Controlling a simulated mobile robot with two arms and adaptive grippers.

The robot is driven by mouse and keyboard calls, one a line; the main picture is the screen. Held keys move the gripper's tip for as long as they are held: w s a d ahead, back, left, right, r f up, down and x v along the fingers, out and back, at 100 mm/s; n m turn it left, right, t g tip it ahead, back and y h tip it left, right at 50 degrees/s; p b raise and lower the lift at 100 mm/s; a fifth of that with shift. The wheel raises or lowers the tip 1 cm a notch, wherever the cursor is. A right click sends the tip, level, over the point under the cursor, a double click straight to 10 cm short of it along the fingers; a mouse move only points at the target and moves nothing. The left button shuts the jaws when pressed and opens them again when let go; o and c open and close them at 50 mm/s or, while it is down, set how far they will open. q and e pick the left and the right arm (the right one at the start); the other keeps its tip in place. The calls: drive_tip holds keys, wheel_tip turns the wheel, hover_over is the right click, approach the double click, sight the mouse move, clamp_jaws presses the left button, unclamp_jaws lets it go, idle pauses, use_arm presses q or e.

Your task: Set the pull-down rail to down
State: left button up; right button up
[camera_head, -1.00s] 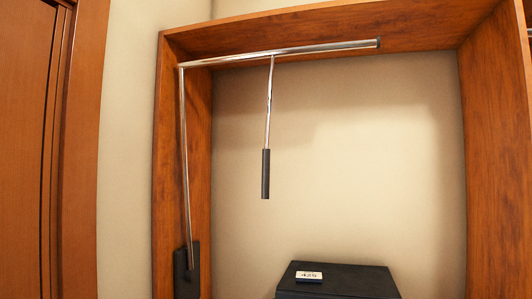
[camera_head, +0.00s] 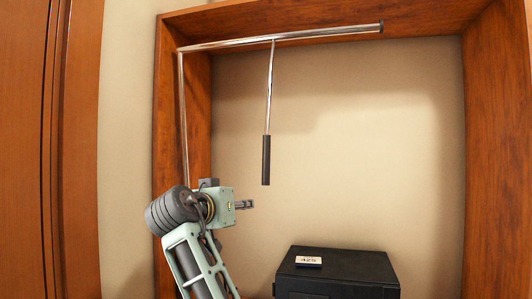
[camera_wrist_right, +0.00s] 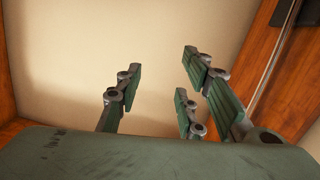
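The pull-down rail (camera_head: 325,33) is a chrome bar, held high and near-level under the top board. A chrome side rod (camera_head: 183,110) runs down along the left post. A thin pull rod with a black grip (camera_head: 266,160) hangs from the bar. My right gripper (camera_head: 236,203) is left of and below the grip, apart from it. In the right wrist view its fingers (camera_wrist_right: 155,85) are spread with nothing between them. The side rod (camera_wrist_right: 268,70) and its black bracket (camera_wrist_right: 285,12) show there on the right. My arm hides the bracket in the head view. My left gripper is not seen.
A black box (camera_head: 335,270) with a white label stands low in the alcove. Wooden posts bound the alcove left and right (camera_head: 490,150). The space before the back wall around the grip is clear. A wooden door (camera_head: 30,150) stands at far left.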

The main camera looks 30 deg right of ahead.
sight(264, 151)
drive_tip(key=s+d+r+m+h, duration=0.1)
drive_tip(key=s+r+m, duration=0.1)
drive_tip(key=r, duration=0.5)
drive_tip(key=s+d+r+m+h, duration=0.1)
drive_tip(key=s+r+h, duration=0.15)
drive_tip(key=r, duration=0.35)
drive_tip(key=shift+g+y, duration=0.4)
drive_tip(key=shift+y, duration=0.05)
drive_tip(key=p+x, duration=0.1)
drive_tip(key=x, duration=0.1)
drive_tip(key=p+x, duration=0.3)
drive_tip(key=x, duration=0.1)
drive_tip(key=shift+w+d+r, duration=0.2)
drive_tip(key=shift+r, duration=0.1)
drive_tip(key=shift+w+d+p, duration=0.15)
drive_tip(key=shift+d+p, duration=0.2)
drive_tip(key=shift+d, duration=0.05)
drive_tip(key=shift+a+f, duration=0.1)
clamp_jaws()
